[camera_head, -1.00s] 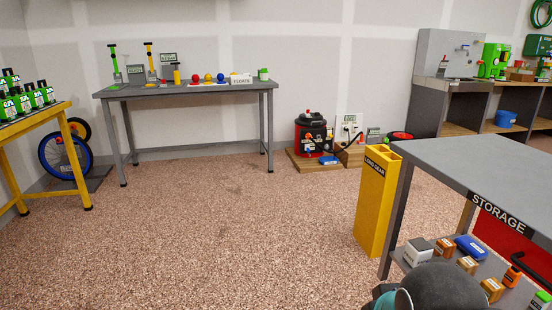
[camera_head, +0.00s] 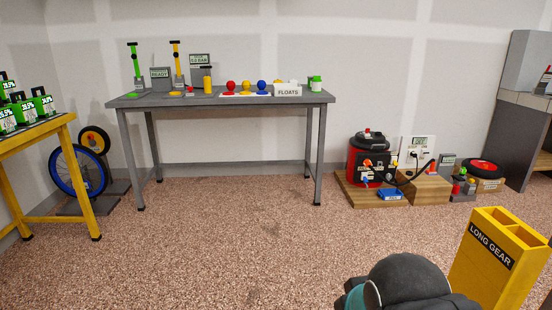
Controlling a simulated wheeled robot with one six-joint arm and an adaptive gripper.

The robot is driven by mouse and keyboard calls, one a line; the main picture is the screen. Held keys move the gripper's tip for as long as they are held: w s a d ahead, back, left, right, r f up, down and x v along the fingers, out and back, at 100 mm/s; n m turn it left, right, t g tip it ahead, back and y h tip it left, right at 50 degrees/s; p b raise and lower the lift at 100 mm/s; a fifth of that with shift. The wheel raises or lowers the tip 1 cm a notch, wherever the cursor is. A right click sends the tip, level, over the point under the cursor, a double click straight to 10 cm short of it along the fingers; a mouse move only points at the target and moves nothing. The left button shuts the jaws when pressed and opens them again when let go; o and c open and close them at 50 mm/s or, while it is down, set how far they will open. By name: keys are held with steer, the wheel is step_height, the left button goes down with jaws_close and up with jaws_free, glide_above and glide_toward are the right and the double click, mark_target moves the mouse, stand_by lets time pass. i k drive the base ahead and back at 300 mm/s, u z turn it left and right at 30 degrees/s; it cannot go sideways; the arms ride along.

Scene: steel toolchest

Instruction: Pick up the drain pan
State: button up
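I cannot make out a drain pan anywhere in this view. My gripper's fingers are not in view. Only a dark rounded part of my own arm with a teal edge shows at the bottom, right of centre, and whatever lies behind it is hidden.
A grey table (camera_head: 230,100) with colored floats stands against the back wall. A yellow bench (camera_head: 40,145) is at left, with wheels (camera_head: 78,170) behind. A red and black machine (camera_head: 368,165) sits on a wooden base. A yellow LONG GEAR bin (camera_head: 490,262) is close at right. The middle floor is clear.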

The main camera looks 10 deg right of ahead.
mark_target(385, 194)
steer(key=z, duration=0.05)
steer(key=i, duration=1.85)
steer(key=z, duration=0.55)
steer(key=i, duration=1.9)
steer(key=z, duration=0.6)
steer(key=i, duration=0.65)
steer(key=z, duration=0.15)
